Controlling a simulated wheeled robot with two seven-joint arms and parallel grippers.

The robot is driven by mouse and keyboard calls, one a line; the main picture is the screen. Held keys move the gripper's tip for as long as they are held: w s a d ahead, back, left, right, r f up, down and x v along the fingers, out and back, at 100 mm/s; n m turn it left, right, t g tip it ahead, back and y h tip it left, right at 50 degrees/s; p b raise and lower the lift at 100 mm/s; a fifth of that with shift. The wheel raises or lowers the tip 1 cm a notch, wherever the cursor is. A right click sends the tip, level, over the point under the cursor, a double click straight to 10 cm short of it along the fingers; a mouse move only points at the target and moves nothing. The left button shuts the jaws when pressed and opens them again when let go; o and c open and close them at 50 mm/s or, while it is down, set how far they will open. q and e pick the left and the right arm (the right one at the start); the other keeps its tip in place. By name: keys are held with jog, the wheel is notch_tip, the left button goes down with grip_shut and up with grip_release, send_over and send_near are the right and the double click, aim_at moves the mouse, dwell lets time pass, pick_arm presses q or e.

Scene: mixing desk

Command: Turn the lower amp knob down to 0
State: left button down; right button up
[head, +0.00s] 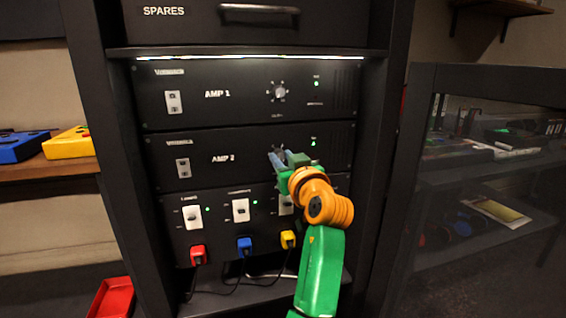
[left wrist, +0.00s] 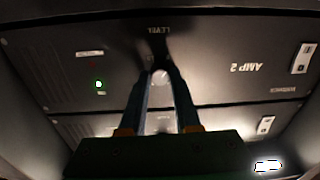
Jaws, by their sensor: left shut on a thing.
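The lower amp, AMP 2 (head: 215,172), is a black rack panel below AMP 1, with a rocker switch at left and a green light at right. Its level knob (left wrist: 160,76) shows as a pale round shape between the fingers in the left wrist view, where the panel appears upside down. My left gripper (head: 277,157) is shut on this knob, fingers pointing into the panel. The gripper covers most of the knob and its dial in the head view, so I cannot read its setting. My right gripper is in neither view.
AMP 1 (head: 240,94) above has its own silver knob (head: 279,92), clear of my arm. Below, a panel holds several white switches and red (head: 198,254), blue (head: 244,247) and yellow (head: 288,239) plugs, close to my arm. A dark glass cabinet (head: 490,180) stands at right.

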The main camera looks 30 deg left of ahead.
pick_arm(q)
jog(key=shift+n, duration=0.6)
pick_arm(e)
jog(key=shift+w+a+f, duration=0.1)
pick_arm(q)
jog(key=shift+n, duration=0.3)
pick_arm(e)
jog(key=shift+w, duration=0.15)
pick_arm(q)
jog(key=c, duration=0.6)
grip_release()
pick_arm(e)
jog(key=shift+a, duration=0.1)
pick_arm(q)
jog(key=shift+s+d, duration=0.1)
jog(key=v, duration=0.6)
jog(key=shift+s+d+b, duration=0.2)
jog(key=shift+d+b, duration=0.1)
jog(key=shift+b, duration=0.1)
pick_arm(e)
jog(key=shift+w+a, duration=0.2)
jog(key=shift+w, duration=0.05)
